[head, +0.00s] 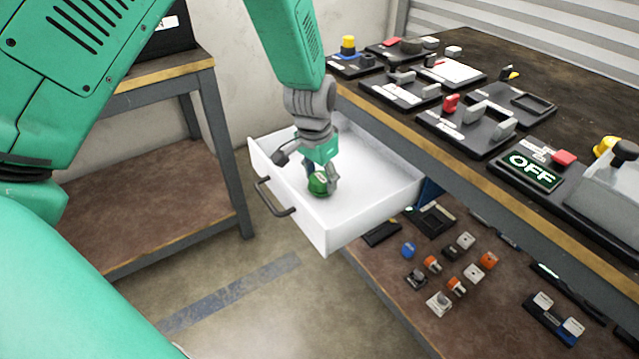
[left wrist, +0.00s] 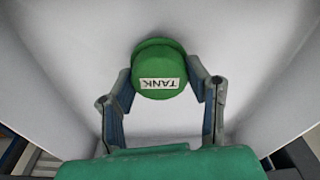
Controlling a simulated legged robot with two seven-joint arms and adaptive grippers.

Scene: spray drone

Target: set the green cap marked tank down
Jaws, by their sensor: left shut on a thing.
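The green cap (head: 318,184) is round, and its white label reading TANK shows in the left wrist view (left wrist: 160,70). My left gripper (head: 322,178) reaches down into the open white drawer (head: 375,180) and is shut on the cap. In the left wrist view, the fingers (left wrist: 163,92) stand on both sides of the cap, with the drawer's white floor beyond. I cannot tell whether the cap touches the drawer floor. My right gripper is not in view.
The drawer, with a dark handle (head: 272,197), sticks out from under the workbench (head: 500,170). Several devices and a green OFF sign (head: 533,170) stand on top. A lower shelf (head: 400,290) holds several small blocks. Another table (head: 150,190) stands at left.

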